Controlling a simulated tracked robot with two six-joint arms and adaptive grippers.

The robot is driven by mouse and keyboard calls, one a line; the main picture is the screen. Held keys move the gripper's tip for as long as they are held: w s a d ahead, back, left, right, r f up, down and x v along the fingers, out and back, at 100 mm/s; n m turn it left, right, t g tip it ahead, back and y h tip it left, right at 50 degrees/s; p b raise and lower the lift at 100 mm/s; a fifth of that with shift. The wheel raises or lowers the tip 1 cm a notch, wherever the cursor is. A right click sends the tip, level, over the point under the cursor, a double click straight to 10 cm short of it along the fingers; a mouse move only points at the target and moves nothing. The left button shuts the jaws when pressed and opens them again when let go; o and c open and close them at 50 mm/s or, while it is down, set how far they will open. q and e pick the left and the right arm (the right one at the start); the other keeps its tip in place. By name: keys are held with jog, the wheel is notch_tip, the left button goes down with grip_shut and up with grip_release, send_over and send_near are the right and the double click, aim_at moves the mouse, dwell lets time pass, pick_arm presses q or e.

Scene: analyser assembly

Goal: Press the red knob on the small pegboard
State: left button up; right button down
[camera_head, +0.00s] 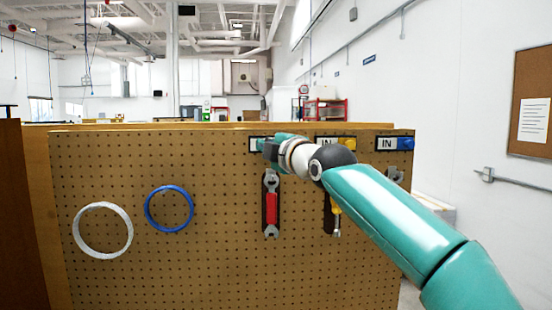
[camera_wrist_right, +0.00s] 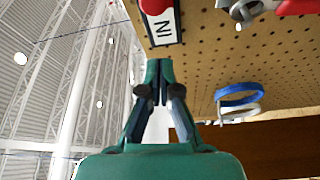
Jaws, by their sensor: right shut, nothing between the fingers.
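The pegboard (camera_head: 220,260) stands upright in front of me. The red knob (camera_wrist_right: 155,5) shows at the top edge of the right wrist view, beside its white IN label (camera_wrist_right: 164,28). In the head view the knob is hidden behind my right gripper (camera_head: 264,148), and only part of its label (camera_head: 255,143) shows. My right gripper is shut and empty, and it also shows in the right wrist view (camera_wrist_right: 159,64). Its fingertips are close to the label end away from the knob; I cannot tell whether they touch. My left gripper is not in view.
A yellow knob (camera_head: 348,142) and a blue knob (camera_head: 405,144) sit to the right along the board's top. A red-handled wrench (camera_head: 271,208) and a yellow-handled tool (camera_head: 336,217) hang below. A white ring (camera_head: 78,230) and a blue ring (camera_head: 149,211) hang at left.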

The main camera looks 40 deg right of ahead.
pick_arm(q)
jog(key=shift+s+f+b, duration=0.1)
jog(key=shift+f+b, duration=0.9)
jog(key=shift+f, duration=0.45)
pick_arm(e)
jog(key=v, duration=0.7)
jog(key=shift+s, duration=0.15)
